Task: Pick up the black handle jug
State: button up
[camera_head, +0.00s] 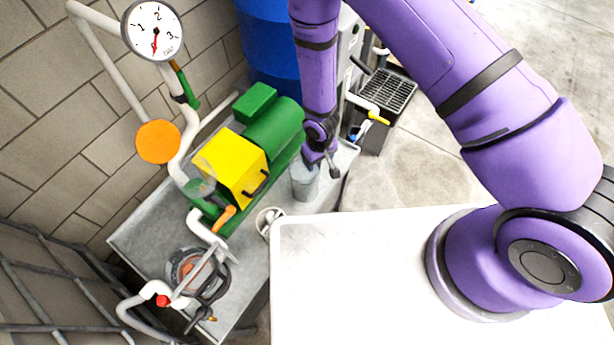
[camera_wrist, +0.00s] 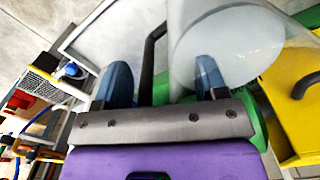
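The jug (camera_head: 304,184) is a grey, open-topped vessel standing on the grey metal bench, below my gripper (camera_head: 322,165) in the head view. In the wrist view the jug (camera_wrist: 232,45) shows large at the upper right, with its black handle (camera_wrist: 149,62) to the left of its body. My gripper (camera_wrist: 163,72) has its two blue-grey fingers spread wide. The handle appears in the gap between them, nearer the left finger; the right finger overlaps the jug's body in the picture. I cannot tell whether either finger touches the jug.
A green pump with a yellow guard (camera_head: 236,165) stands close to the jug's left. The bench (camera_head: 145,235) also carries white pipes and a glass filter housing (camera_head: 190,268). A blue barrel (camera_head: 268,45) is behind. A black grated box (camera_head: 387,95) stands at right on open floor.

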grip_shut()
jog(key=shift+d, duration=0.1)
dwell(1.1)
